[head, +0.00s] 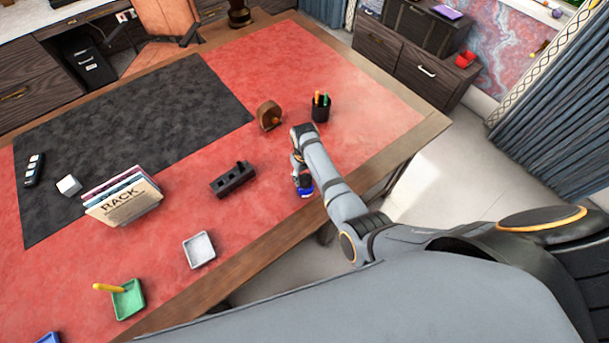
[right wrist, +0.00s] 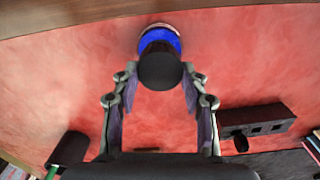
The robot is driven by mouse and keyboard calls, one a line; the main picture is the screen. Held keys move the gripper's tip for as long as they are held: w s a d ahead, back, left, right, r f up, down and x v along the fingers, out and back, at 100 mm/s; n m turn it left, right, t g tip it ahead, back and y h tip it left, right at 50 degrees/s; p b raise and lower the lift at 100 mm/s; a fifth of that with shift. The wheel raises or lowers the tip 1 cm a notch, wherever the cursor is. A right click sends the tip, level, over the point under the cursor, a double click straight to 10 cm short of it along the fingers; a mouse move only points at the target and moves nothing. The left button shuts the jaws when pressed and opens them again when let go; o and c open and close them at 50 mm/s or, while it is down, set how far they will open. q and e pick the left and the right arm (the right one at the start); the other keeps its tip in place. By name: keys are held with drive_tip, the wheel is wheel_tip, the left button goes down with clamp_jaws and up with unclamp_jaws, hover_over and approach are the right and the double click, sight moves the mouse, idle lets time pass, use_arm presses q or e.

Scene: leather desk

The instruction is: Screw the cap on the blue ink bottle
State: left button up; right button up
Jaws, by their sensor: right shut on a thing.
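The blue ink bottle (head: 306,193) stands on the red desk leather near the front edge, partly hidden by my right arm. It also shows in the right wrist view (right wrist: 168,35), with a pale rim beyond the blue. My right gripper (head: 302,178) is above it. In the right wrist view, the fingers of my right gripper (right wrist: 160,80) are closed on the sides of the black cap (right wrist: 160,68). The cap is lined up over the bottle and covers part of it. I cannot tell whether their threads meet. My left gripper is not in view.
A dark slotted block (head: 234,179) lies left of the bottle. A pen cup (head: 320,109) and a brown rounded object (head: 269,115) stand behind. A white tray (head: 199,249), a green tray (head: 128,299) and a rack of folders (head: 123,197) are farther left.

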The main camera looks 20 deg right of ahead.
sight(305, 178)
drive_tip(key=shift+f, duration=0.6)
idle(1.4)
drive_tip(key=o, duration=0.9)
drive_tip(key=shift+c, duration=0.2)
drive_tip(key=shift+r, duration=0.25)
wheel_tip(305, 178, up, 12)
drive_tip(key=shift+f, duration=0.25)
